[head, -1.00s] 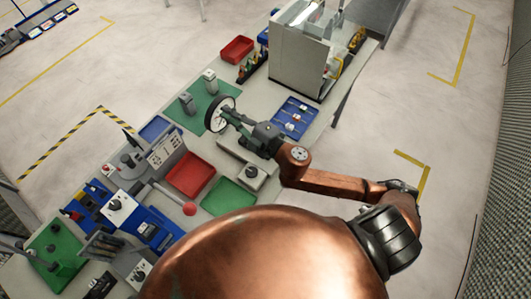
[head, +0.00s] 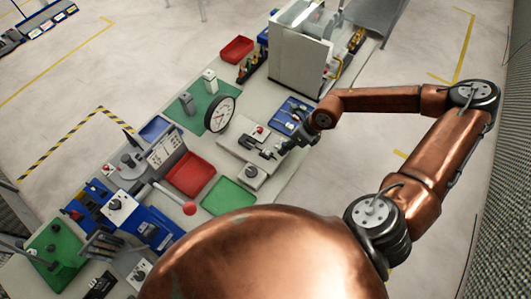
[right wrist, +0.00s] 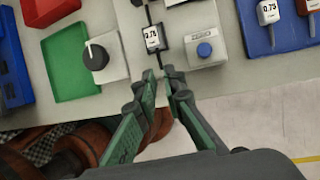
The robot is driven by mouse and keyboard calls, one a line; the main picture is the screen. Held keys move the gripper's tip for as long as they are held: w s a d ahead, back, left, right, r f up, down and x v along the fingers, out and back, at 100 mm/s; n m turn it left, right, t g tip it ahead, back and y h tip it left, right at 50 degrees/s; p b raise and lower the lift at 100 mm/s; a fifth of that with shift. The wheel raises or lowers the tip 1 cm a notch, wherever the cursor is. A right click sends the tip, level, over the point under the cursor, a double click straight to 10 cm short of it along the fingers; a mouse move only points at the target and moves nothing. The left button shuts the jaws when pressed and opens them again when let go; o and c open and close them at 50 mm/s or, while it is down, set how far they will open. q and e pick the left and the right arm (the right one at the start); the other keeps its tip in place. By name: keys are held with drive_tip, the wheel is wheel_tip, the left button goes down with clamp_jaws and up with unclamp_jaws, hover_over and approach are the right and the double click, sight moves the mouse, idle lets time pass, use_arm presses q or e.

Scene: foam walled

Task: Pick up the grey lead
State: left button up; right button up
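In the right wrist view a dark grey lead (right wrist: 153,38) with a white tag reading 0.75 lies between a dial and a blue button. A thin dark stem runs from its tag down between my right fingertips. My right gripper (right wrist: 161,74) has its green fingers close together with a narrow gap; whether they touch the stem I cannot tell. In the head view my right gripper (head: 276,150) is low over the grey fixture. A paler lead (right wrist: 268,12), also tagged 0.75, lies in the blue tray (right wrist: 270,38). My left gripper is not in view.
The fixture has a black dial (right wrist: 96,57) and a blue button (right wrist: 204,50) close on both sides of the lead. A round gauge (head: 220,114), red bin (head: 190,174) and green tray (head: 229,194) stand left. Open floor lies right of the bench.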

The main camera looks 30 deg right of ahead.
sight(274, 157)
drive_tip(key=x, duration=0.6)
drive_tip(key=shift+w+a+f+p, duration=0.1)
drive_tip(key=shift+a+f+p, duration=0.05)
drive_tip(key=shift+f+p, duration=0.2)
drive_tip(key=shift+c, duration=0.4)
clamp_jaws()
drive_tip(key=shift+r, duration=0.2)
